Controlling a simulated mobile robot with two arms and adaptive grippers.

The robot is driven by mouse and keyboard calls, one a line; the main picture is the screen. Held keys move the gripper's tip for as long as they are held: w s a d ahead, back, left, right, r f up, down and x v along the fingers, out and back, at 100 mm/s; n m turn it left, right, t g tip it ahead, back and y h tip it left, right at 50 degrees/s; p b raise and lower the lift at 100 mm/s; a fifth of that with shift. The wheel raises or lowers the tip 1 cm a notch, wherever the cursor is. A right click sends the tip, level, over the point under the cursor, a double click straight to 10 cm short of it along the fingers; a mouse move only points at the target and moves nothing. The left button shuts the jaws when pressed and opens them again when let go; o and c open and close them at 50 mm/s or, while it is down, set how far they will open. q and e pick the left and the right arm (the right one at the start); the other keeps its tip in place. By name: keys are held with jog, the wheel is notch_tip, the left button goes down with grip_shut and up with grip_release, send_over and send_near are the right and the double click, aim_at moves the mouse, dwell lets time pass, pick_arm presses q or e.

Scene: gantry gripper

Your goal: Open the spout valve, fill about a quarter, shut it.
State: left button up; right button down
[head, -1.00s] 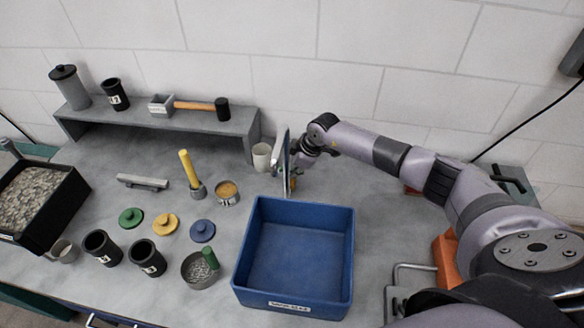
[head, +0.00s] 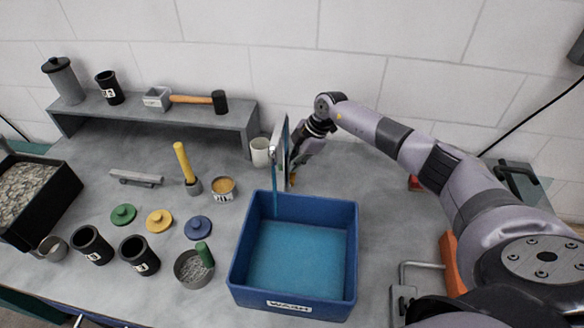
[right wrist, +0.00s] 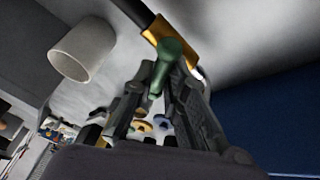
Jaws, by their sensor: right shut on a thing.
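The grey spout (head: 274,150) stands behind the blue WASH tub (head: 292,306). A thin blue stream (head: 275,190) runs from it into the tub. Light blue liquid (head: 293,262) covers the tub's floor; its exact depth is hard to tell. My right gripper (head: 297,170) is at the spout's right side. In the right wrist view its fingers (right wrist: 158,108) are shut on the green valve handle (right wrist: 173,55), joined to a brass valve body (right wrist: 158,28). In the head view the gripper mostly hides the handle. My left gripper is not in view.
A white cup (head: 260,152) stands just left of the spout. Lids, dark cups, a tin (head: 223,190) and a yellow-handled tool (head: 185,165) lie to the left. A raised shelf (head: 150,122) is behind.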

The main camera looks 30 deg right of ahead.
jog(key=n+g+b, duration=0.1)
jog(key=n+b, duration=0.2)
jog(key=b, duration=0.1)
jog(key=n+g+b, duration=0.1)
jog(key=n+b, duration=0.3)
jog(key=n+g+b, duration=0.2)
jog(key=n+b, duration=0.1)
jog(key=b, duration=0.1)
jog(key=shift+w+f+y, duration=0.1)
jog(key=shift+w+y, duration=0.2)
jog(key=shift+r+n+g+b, duration=0.2)
jog(key=shift+n+g+b, duration=0.2)
jog(key=shift+n+b, duration=0.55)
jog(key=c, duration=1.6)
grip_release()
notch_tip(320, 180, up, 10)
